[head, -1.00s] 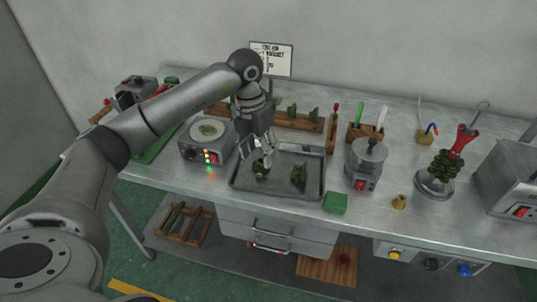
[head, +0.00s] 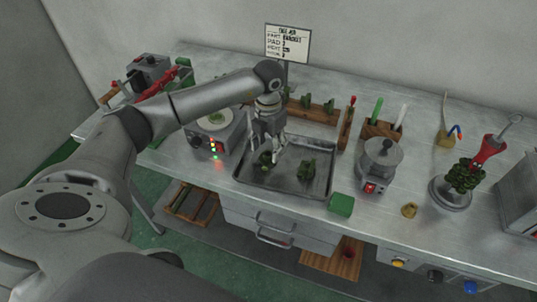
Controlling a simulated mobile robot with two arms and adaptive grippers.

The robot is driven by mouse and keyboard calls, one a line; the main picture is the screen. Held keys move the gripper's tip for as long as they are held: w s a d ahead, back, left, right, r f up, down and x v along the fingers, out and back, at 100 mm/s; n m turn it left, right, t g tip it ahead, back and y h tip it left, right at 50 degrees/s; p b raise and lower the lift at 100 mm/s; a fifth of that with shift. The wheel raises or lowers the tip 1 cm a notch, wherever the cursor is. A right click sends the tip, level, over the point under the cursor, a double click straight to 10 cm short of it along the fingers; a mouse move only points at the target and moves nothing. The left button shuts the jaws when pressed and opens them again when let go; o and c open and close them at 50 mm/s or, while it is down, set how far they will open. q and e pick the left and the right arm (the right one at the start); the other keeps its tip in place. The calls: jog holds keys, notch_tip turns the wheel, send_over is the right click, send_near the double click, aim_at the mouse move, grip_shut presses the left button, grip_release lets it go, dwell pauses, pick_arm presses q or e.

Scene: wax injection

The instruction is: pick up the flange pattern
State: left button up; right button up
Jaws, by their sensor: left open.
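Two small dark green wax patterns lie in a grey metal tray (head: 290,190) on the bench. The left pattern (head: 264,159) sits near the tray's back left and is partly hidden by my fingers. The right pattern (head: 306,169) stands near the tray's middle right. I cannot tell for sure from their shapes which is the flange pattern. My left gripper (head: 272,152) points down over the left pattern with its fingers apart, at or just above it. Contact cannot be made out. My right gripper does not show.
A hotplate-like device (head: 215,135) with lit lights stands left of the tray. A green block (head: 341,205) sits at the tray's front right corner, and a metal pot (head: 378,160) is to the right. A wooden rack (head: 312,112) with green pieces stands behind.

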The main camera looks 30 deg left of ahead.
aim_at(268, 158)
pick_arm(q)
notch_tip(268, 158, down, 2)
jog(key=shift+s+f, duration=0.1)
jog(key=shift+f, duration=0.15)
jog(key=c, duration=0.9)
jog(key=shift+c, duration=0.4)
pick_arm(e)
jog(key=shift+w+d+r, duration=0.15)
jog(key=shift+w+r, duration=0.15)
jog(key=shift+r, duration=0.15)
